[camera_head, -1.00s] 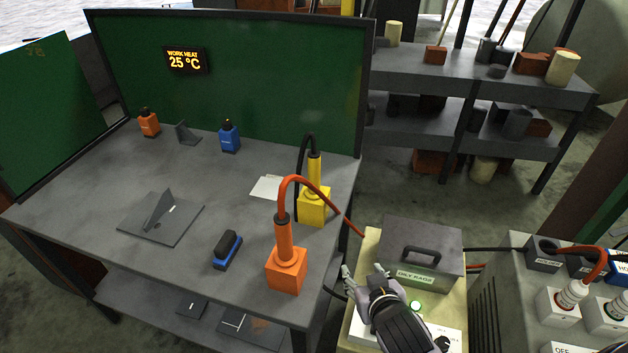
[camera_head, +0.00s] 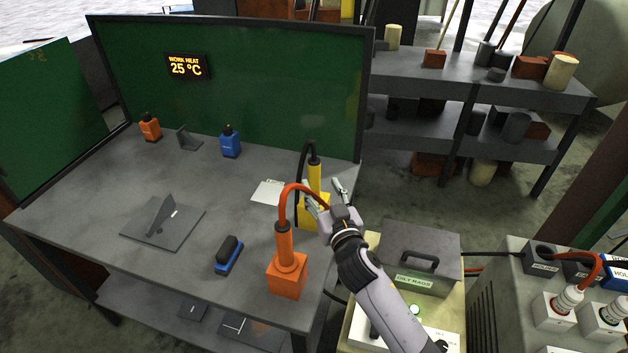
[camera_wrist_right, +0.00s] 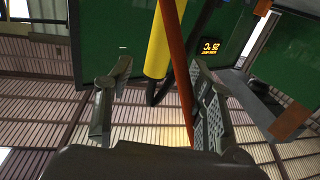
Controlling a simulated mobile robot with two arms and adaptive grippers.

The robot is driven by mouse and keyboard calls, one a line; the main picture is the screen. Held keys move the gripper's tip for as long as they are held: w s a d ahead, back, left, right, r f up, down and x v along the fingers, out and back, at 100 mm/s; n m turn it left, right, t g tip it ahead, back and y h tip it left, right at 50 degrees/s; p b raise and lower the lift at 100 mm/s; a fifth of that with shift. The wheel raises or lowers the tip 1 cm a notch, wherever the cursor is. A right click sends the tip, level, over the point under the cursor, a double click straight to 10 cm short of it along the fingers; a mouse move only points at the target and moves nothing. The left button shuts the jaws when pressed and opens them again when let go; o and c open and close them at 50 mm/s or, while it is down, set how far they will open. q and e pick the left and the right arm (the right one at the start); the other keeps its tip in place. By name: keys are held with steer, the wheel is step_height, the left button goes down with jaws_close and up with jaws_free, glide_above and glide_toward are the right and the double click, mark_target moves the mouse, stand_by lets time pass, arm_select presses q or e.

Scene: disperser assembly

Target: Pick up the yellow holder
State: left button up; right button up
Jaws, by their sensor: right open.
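The yellow holder (camera_head: 315,178) stands upright in a yellow block (camera_head: 305,217) near the right edge of the workbench, with a black cable curving from its top. My right gripper (camera_head: 325,194) is open beside it, its fingers hiding part of the block and lower handle. In the right wrist view the yellow holder (camera_wrist_right: 158,42) shows beyond and between the spread fingers (camera_wrist_right: 155,95), with no clear contact. An orange-red cable (camera_wrist_right: 176,70) also crosses between the fingers. My left gripper is not in view.
An orange holder (camera_head: 284,243) stands in an orange block (camera_head: 287,276) in front, its cable arching toward my right gripper. A blue-black brush (camera_head: 228,255), a metal plate (camera_head: 150,230) and a paper sheet (camera_head: 267,193) lie on the workbench. The oily rags box (camera_head: 420,250) stands to the right.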

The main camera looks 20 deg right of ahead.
mark_target(316, 176)
steer(key=w, duration=0.3)
steer(key=w+p, duration=0.1)
steer(key=w, duration=0.3)
steer(key=shift+w+d+f, duration=0.1)
steer(key=shift+w+f, duration=0.05)
steer(key=shift+f, duration=0.05)
steer(key=shift+c, duration=0.5)
steer(key=shift+r, duration=0.1)
jaws_close()
